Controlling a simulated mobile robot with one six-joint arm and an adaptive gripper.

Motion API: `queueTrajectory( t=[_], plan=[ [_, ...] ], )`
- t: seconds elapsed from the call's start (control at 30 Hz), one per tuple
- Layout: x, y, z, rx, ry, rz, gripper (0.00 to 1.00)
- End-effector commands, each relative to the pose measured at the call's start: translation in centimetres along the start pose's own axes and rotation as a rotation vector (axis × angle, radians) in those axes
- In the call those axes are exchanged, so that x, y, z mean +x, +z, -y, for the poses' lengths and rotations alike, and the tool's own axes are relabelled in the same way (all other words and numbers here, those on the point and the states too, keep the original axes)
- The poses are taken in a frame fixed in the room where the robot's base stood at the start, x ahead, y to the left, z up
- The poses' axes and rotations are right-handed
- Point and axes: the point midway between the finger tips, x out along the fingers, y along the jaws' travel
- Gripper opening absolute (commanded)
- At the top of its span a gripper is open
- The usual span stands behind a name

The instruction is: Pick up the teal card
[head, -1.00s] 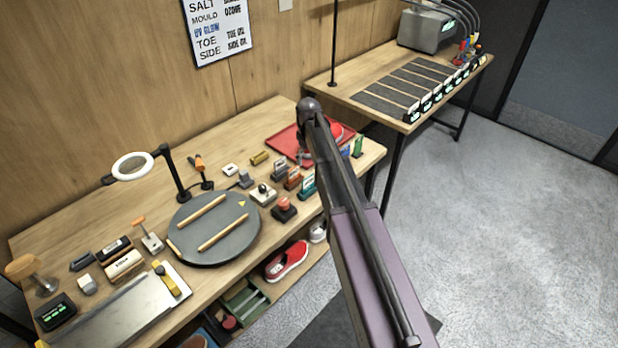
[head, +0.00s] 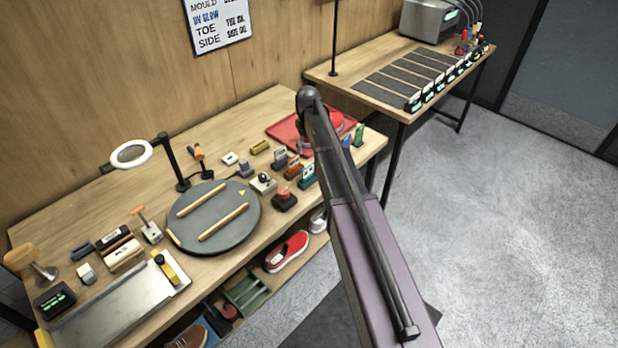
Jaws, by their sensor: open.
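The teal card (head: 308,174) is a small upright piece with a pale patch, near the right front edge of the wooden workbench. It stands just left of my arm, at the front end of a short row with an orange-brown card (head: 294,166) and a grey card (head: 280,157). My arm rises from the lower right to a dark joint above the red tray, close to the teal card in the picture. My gripper cannot be made out; the arm hides that area. No contact with the card shows.
A red tray (head: 282,131) lies behind the cards, partly covered by my arm. A blue card (head: 346,140) and a green card (head: 359,134) stand right of the arm. A red-topped button (head: 284,199) and a round grey turntable (head: 225,240) are left. A shelf below holds shoes.

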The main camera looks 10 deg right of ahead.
Motion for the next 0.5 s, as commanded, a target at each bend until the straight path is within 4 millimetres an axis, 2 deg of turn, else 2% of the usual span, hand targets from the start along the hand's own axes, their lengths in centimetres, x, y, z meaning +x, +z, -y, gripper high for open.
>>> queueTrajectory(
  t=[0.03,0.5],
  plan=[
    [0.8,0.0,0.0,0.0,0.0,0.0,1.0],
    [4.4,0.0,-0.1,0.001,0.0,0.0,1.0]
  ],
)
